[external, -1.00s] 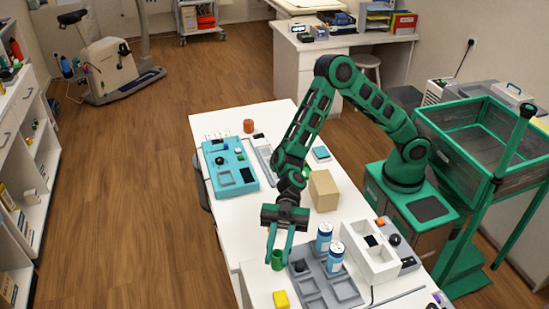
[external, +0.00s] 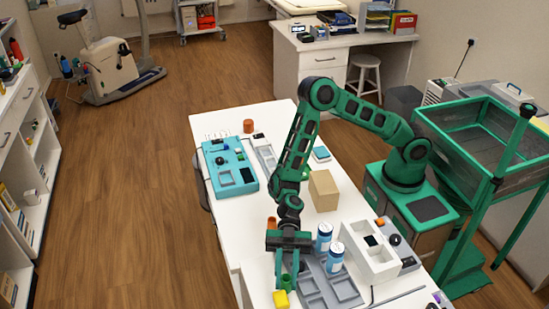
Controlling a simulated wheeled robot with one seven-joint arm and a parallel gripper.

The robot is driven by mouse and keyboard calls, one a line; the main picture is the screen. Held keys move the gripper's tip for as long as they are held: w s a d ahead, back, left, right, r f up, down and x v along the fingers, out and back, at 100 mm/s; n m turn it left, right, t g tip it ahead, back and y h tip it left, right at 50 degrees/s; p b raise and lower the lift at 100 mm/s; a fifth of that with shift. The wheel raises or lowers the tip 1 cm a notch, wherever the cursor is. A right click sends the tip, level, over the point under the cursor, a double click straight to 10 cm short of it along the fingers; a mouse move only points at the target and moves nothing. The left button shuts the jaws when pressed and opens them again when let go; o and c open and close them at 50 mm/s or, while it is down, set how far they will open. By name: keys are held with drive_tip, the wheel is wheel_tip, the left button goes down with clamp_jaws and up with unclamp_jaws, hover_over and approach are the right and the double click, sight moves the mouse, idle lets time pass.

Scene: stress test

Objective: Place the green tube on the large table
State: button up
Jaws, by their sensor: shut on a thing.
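My gripper (external: 287,280) points down over the near end of the large white table (external: 232,228). It is shut on the green tube (external: 286,283), a short green cylinder that shows upright between the fingers. The tube is just left of the grey compartment tray and just behind a yellow block. I cannot tell from this view whether the tube's bottom touches the table.
The grey tray (external: 345,291) and two blue-and-white bottles (external: 335,259) are close to the right of my gripper. The yellow block (external: 281,299) is in front. Bare tabletop lies left.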

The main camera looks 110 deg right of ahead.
drive_tip(key=o, duration=1)
drive_tip(key=shift+f, duration=0.1)
drive_tip(key=v, duration=1.1)
drive_tip(key=shift+s+d, duration=0.1)
drive_tip(key=shift+d, duration=0.1)
drive_tip(key=shift+s+d, duration=0.1)
drive_tip(key=shift+d, duration=0.2)
drive_tip(key=shift+c, duration=0.9)
